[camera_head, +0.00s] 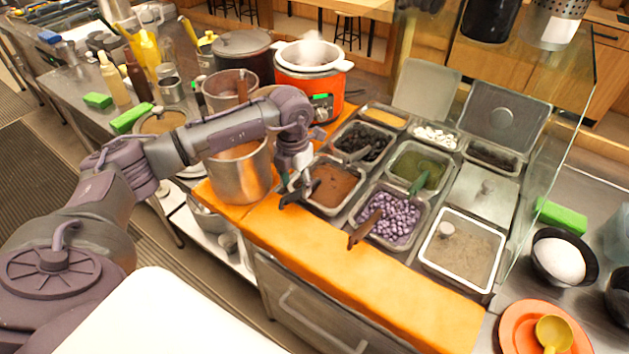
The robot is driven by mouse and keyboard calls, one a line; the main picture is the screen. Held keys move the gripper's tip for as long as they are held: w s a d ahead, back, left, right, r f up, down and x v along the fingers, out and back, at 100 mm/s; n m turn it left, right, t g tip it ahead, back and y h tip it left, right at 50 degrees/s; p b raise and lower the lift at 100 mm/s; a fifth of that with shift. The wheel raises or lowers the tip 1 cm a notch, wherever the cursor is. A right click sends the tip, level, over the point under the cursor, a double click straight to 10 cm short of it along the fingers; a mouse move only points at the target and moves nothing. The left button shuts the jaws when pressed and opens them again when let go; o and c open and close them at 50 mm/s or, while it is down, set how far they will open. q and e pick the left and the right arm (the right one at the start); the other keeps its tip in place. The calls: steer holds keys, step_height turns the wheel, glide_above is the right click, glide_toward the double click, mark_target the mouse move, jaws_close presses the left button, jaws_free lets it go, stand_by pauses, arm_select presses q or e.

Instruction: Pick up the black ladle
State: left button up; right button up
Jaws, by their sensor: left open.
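My left gripper (299,195) reaches in from the left and points down beside the brown topping tray (335,186). Its dark fingers are apart, at the tray's left edge, with nothing clearly seen between them. A black ladle handle (357,155) seems to lie in the tray of black topping (368,141), behind and to the right of the gripper; its bowl cannot be made out. My right gripper is not in view.
A tall metal pot (240,178) stands close left of the gripper. A brown-handled utensil (365,228) rests in the purple topping tray, and a green one (419,185) in the green tray. A glass panel (552,150) rises at the right. The orange counter front (400,300) is clear.

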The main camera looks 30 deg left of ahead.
mark_target(297, 191)
arm_select(q)
step_height(297, 191, down, 2)
steer(key=shift+d+f+p, duration=0.1)
steer(key=shift+f+p, duration=0.15)
steer(key=shift+p, duration=0.05)
steer(key=shift+w+f, duration=0.1)
steer(key=shift+f, duration=0.25)
steer(key=shift+c, duration=0.2)
steer(key=c, duration=0.8)
jaws_close()
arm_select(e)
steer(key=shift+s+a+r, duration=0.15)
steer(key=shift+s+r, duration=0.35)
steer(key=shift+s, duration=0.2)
